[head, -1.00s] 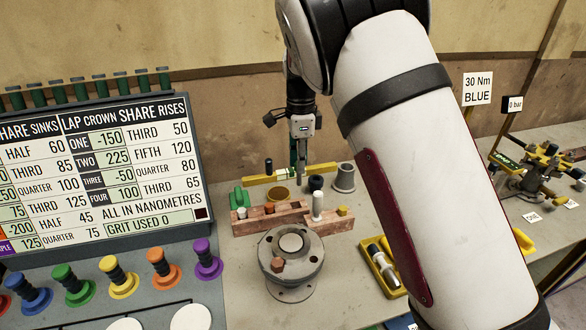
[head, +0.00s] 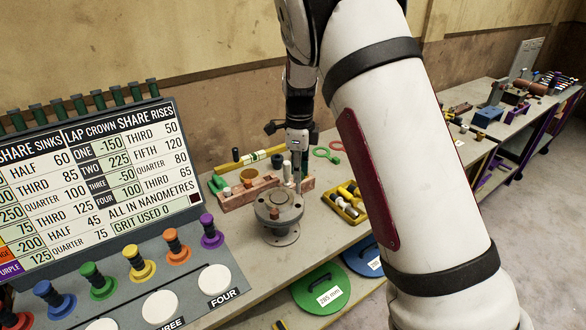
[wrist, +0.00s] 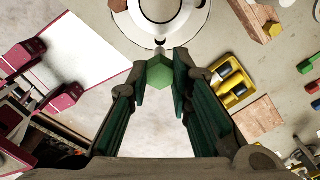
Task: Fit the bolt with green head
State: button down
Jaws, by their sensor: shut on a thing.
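My gripper (wrist: 160,85) is shut on the green hexagonal bolt head (wrist: 159,71), seen between its fingertips in the wrist view. Whether the bolt touches the flange, I cannot tell. In the head view, my gripper (head: 298,172) points down at the right rear of the grey flange (head: 278,228). A brown-headed bolt (head: 274,213) sits at the flange's front.
A reddish wooden rack (head: 238,196) with fasteners stands behind the flange. A yellow tray (head: 345,204) lies to its right, and a green ring-ended tool (head: 325,153) lies behind. The score panel (head: 100,175) with coloured knobs stands left. Bench in front of the tray is clear.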

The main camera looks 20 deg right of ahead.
aim_at(298, 192)
jog(key=shift+f, duration=0.1)
jog(key=shift+f+b, duration=0.8)
jog(key=shift+f, duration=3.65)
jog(key=shift+f, duration=0.5)
jog(key=c, duration=1.4)
grip_release()
jog(key=shift+o, duration=0.2)
jog(key=shift+r+p, duration=0.5)
jog(key=shift+r, duration=3.5)
